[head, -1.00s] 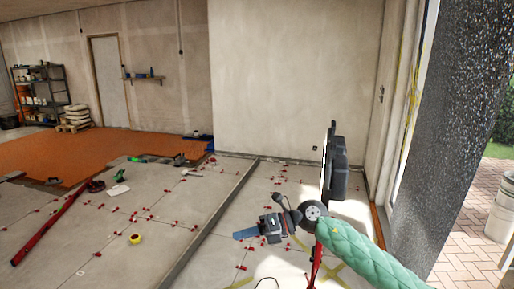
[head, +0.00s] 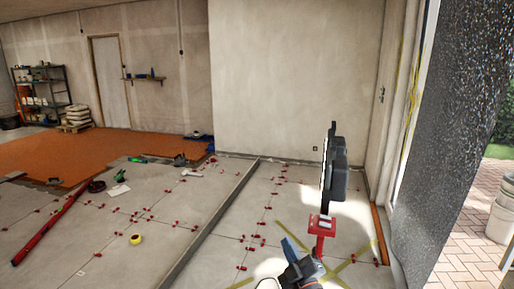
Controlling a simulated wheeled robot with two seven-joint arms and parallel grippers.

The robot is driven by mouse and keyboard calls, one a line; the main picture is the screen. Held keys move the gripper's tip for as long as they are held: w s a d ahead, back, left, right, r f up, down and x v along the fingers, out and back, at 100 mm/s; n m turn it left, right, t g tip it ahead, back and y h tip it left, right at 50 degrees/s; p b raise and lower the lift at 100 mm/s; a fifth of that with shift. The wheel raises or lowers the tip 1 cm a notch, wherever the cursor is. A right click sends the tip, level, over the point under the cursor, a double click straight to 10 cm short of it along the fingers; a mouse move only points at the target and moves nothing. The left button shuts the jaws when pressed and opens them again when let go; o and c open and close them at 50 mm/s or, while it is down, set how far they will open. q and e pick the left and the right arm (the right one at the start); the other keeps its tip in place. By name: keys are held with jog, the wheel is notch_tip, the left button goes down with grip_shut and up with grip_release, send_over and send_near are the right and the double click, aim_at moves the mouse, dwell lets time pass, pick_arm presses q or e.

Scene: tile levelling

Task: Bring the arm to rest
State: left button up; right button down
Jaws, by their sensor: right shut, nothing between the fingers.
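My right gripper (head: 286,243) shows at the bottom, right of centre. Its narrow blue-grey fingers are together with nothing between them, and they point up and slightly left in the picture. The dark gripper body is behind them, and the rest of the arm runs out of the bottom edge. The gripper appears just left of the foot of a red stand (head: 321,226); I cannot tell the gap between them. My left gripper is not in view.
A black panel-like lamp (head: 339,168) is above the red stand. Red levelling clips (head: 242,267) dot the grey tiles. A raised strip (head: 212,222) divides the floor. A yellow tape roll (head: 136,239) and long red level (head: 50,222) lie left.

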jog(key=s+d+f+m+g+h, duration=0.4)
jog(key=s+d+f+m, duration=0.15)
jog(key=f, duration=0.35)
jog(key=s+d+f+m+g+h, duration=0.45)
jog(key=s+f, duration=0.25)
jog(key=f, duration=0.3)
jog(key=s+d+f+m+g, duration=0.1)
jog(key=s+f+g, duration=0.2)
jog(key=s, duration=0.4)
jog(key=s+d+f+g+y, duration=0.1)
jog(key=s+f+g, duration=0.15)
jog(key=s, duration=0.45)
jog(key=s+d+f+m+g, duration=0.1)
jog(key=s+f+g, duration=0.1)
jog(key=s+f, duration=0.35)
jog(key=s+a+f+g, duration=0.1)
jog(key=s+f, duration=0.2)
jog(key=f, duration=1.7)
jog(key=s+a+f+g, duration=0.1)
jog(key=s+a+f, duration=0.1)
jog(key=f, duration=1.9)
jog(key=shift+s+f+g+y, duration=0.2)
jog(key=shift+s+g+y, duration=0.15)
jog(key=shift+s, duration=0.3)
